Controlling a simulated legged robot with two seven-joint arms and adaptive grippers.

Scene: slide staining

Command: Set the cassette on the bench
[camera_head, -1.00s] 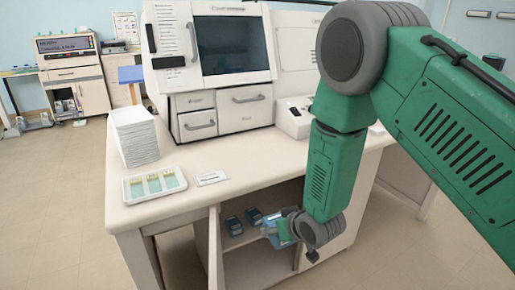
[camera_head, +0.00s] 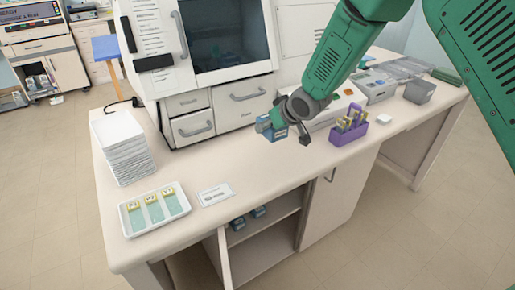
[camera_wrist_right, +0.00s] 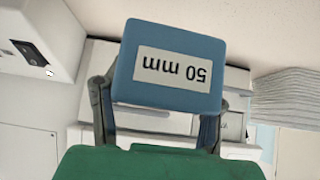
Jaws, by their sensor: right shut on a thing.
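The blue cassette (camera_head: 273,132) is in my right gripper (camera_head: 283,121), above the bench top (camera_head: 255,165) in front of the white machine. I cannot tell whether it touches the bench. In the right wrist view the cassette (camera_wrist_right: 168,91) fills the upper middle and carries an upside-down "50 mm" label. The two fingers of my right gripper (camera_wrist_right: 156,118) are shut on its sides. Two more dark blue cassettes (camera_head: 238,223) sit in the open cabinet below. My left gripper is not in view.
A tray of slides (camera_head: 131,226), a small card (camera_head: 214,194) and a white stack (camera_head: 121,148) are on the left of the bench. A purple rack (camera_head: 347,135) stands right of my gripper. The cabinet door (camera_head: 225,258) is open. The bench front middle is clear.

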